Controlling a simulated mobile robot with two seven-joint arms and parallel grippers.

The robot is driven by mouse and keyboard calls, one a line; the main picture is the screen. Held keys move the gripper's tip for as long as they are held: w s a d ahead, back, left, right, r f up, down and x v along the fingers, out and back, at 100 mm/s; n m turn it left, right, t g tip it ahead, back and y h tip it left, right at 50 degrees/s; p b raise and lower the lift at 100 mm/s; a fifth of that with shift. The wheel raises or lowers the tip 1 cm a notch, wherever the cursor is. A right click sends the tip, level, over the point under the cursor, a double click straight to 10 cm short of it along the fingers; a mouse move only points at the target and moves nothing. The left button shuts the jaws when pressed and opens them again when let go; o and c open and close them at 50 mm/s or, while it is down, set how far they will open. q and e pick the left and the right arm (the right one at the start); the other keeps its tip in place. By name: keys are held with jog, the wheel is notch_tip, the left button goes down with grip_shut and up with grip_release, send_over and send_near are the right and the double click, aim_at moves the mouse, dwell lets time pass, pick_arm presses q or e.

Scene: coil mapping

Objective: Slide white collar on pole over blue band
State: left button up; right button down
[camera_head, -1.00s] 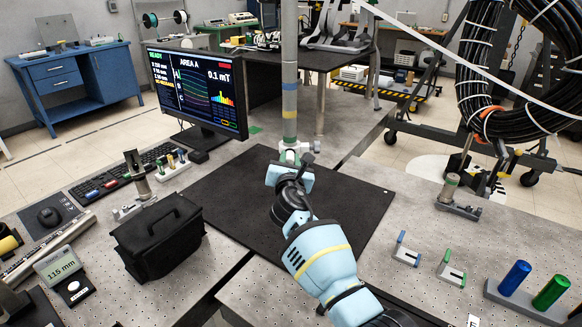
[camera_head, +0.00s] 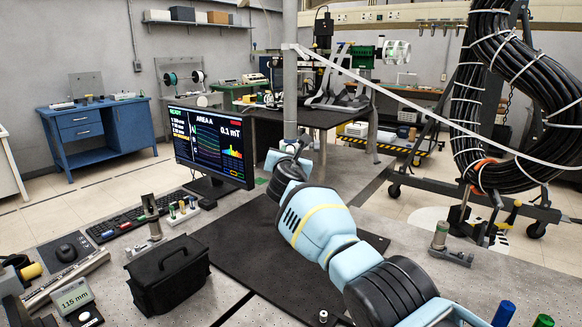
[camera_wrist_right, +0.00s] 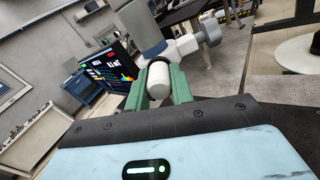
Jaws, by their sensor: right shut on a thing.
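The upright grey pole (camera_head: 290,90) stands behind the black mat. My right gripper (camera_head: 288,157) is at the pole, shut on the white collar (camera_head: 292,144), which sits around it. In the right wrist view, the green fingers (camera_wrist_right: 160,84) grip a white rounded stub of the collar (camera_wrist_right: 187,47). A bluish stretch of the pole, seemingly the blue band (camera_wrist_right: 149,38), shows right at the collar in that view. I cannot tell how much of the band the collar covers. My arm hides the lower pole. My left gripper is not in view.
A monitor (camera_head: 213,147) stands left of the pole. A black case (camera_head: 168,273) sits at the front left. The black mat (camera_head: 232,235) is mostly clear.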

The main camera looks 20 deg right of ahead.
jog(key=shift+r, duration=0.95)
jog(key=shift+f, duration=0.1)
jog(key=c, duration=1.2)
grip_release()
jog(key=shift+f, duration=0.1)
